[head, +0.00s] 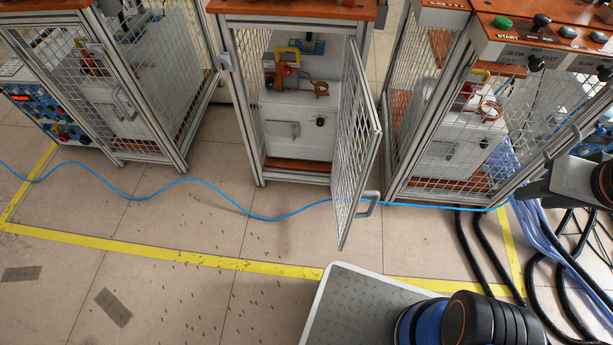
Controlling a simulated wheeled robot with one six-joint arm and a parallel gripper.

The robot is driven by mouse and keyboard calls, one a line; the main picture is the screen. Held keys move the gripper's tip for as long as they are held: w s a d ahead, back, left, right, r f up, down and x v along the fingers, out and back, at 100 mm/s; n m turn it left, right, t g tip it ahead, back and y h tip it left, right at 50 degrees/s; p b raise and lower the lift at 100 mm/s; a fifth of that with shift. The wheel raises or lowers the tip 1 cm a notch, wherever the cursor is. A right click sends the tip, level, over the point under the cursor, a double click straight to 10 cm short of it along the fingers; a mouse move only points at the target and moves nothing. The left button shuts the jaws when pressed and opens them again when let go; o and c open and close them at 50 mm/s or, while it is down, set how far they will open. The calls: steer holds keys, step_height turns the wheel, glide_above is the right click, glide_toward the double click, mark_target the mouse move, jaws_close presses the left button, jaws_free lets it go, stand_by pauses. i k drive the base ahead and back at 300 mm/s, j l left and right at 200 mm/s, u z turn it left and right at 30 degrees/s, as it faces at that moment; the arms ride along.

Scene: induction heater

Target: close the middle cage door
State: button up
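The middle cage (247,100) stands at the top centre, a metal-framed mesh enclosure with a brown top. Its mesh door (357,150) stands open, hinged on the right side of the front and swung out toward me. The door's grey handle (368,204) is low on its free edge. The front opening is uncovered, and a white heater unit with a copper coil (312,87) shows inside. Parts of my arm show at the right edge and bottom right. I cannot make out my gripper's fingers in this view.
A left cage (150,155) and a right cage (405,198) flank the middle one. A blue cable (190,180) crosses the floor under the door. Black hoses (478,255) lie at the right.

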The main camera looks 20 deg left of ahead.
mark_target(352, 52)
steer(key=i+l+u, duration=0.2)
steer(key=u, duration=0.25)
steer(key=i+l+u, duration=0.1)
steer(key=l+u, duration=0.35)
steer(key=i+l+u, duration=0.1)
steer(key=l+u, duration=0.2)
steer(key=u, duration=0.15)
steer(key=l+u, duration=0.4)
steer(key=k+l+u, duration=0.2)
steer(key=k+l, duration=0.2)
steer(key=k, duration=0.2)
steer(key=k+j+z, duration=0.15)
steer(key=j, duration=0.3)
steer(key=k+j+z, duration=0.15)
steer(key=k+j, duration=0.2)
